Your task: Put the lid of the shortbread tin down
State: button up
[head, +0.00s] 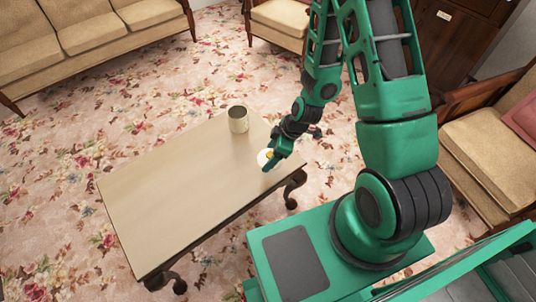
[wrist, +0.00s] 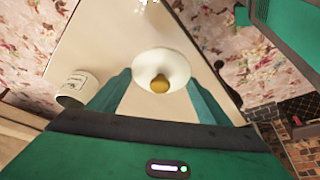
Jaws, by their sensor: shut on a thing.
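The lid (wrist: 148,63) is a round white disc with a golden knob. It also shows in the head view (head: 263,156), partly hidden by my gripper (head: 270,162). In the wrist view my gripper (wrist: 160,84) has its green fingers on either side of the lid's knob and is shut on the lid. The lid is over the right end of the table; I cannot tell whether it touches the top. The shortbread tin (head: 238,121) stands upright and open near the table's far right corner. It also shows in the wrist view (wrist: 74,90), left of the lid.
The wooden table (head: 175,185) has a broad bare top to the left of and below the tin. A sofa (head: 95,25) stands at the far left and an armchair (head: 280,20) at the back. Another armchair (head: 495,140) is at the right. Flowered carpet surrounds the table.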

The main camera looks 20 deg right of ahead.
jog(key=shift+s+a+f+n, duration=0.15)
jog(key=shift+s+a+n, duration=0.1)
jog(key=shift+n, duration=0.05)
jog(key=shift+w+f, duration=0.1)
jog(key=shift+f, duration=0.1)
jog(key=w+d+f, duration=0.1)
jog(key=w+f, duration=0.1)
jog(key=w, duration=0.1)
jog(key=w+d+f, duration=0.1)
jog(key=w+f, duration=0.1)
jog(key=w, duration=0.2)
jog(key=w+d+f, duration=0.1)
jog(key=w+f, duration=0.1)
jog(key=w, duration=0.1)
jog(key=shift+w+d+f, duration=0.15)
jog(key=shift+w+f, duration=0.15)
jog(key=shift+f, duration=2.05)
jog(key=o, duration=1)
